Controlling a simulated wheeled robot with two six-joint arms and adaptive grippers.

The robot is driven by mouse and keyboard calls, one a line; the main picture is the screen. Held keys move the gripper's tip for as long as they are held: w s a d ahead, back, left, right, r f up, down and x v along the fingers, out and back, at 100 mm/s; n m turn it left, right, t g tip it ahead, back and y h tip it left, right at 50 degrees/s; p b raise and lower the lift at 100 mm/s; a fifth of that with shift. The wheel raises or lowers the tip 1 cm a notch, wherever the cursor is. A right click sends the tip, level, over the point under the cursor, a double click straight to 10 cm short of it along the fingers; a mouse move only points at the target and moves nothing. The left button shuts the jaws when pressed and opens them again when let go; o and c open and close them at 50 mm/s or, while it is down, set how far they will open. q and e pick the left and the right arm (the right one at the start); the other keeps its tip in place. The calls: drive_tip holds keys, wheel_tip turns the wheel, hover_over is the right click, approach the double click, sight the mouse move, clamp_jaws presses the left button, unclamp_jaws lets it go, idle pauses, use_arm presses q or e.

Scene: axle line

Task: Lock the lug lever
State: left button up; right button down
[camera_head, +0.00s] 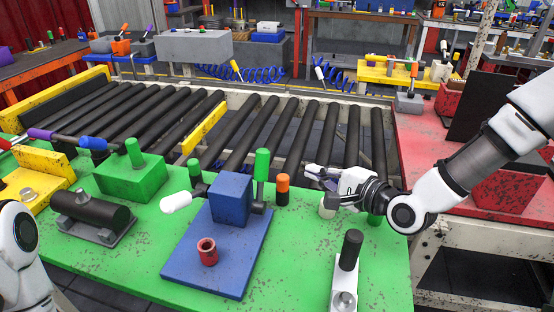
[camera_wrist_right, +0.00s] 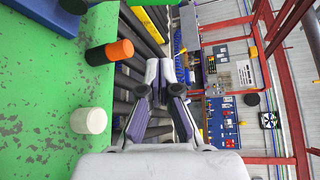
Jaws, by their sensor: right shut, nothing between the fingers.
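A blue fixture (camera_head: 231,198) stands on a blue base plate (camera_head: 195,265) on the green table (camera_head: 130,268). A green upright handle (camera_head: 262,166) is at its right side and a white handle (camera_head: 176,202) sticks out at its left. A red ring-shaped part (camera_head: 207,251) sits on the plate. I cannot tell for sure which handle is the lug lever. My right gripper (camera_head: 312,174) is shut and empty, right of the fixture and apart from it; its closed fingers show in the right wrist view (camera_wrist_right: 166,72). My left gripper is out of view.
An orange-and-black peg (camera_head: 282,190) and a white cylinder (camera_head: 327,207) stand near my right gripper. A black-handled lever on a white base (camera_head: 347,265) is in front. A green block (camera_head: 130,178) and a dark cylinder (camera_head: 90,210) are left. A roller conveyor (camera_head: 270,130) runs behind.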

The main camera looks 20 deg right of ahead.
sight(261, 182)
drive_tip(key=x, duration=1)
drive_tip(key=shift+w+d+f+p, duration=0.1)
drive_tip(key=shift+f+p, duration=0.05)
drive_tip(key=shift+p, duration=0.15)
drive_tip(key=s+a, duration=0.1)
drive_tip(key=s+a+r, duration=0.1)
drive_tip(key=shift+a+p, duration=0.3)
drive_tip(key=shift+a, duration=0.1)
drive_tip(key=shift+r, duration=0.1)
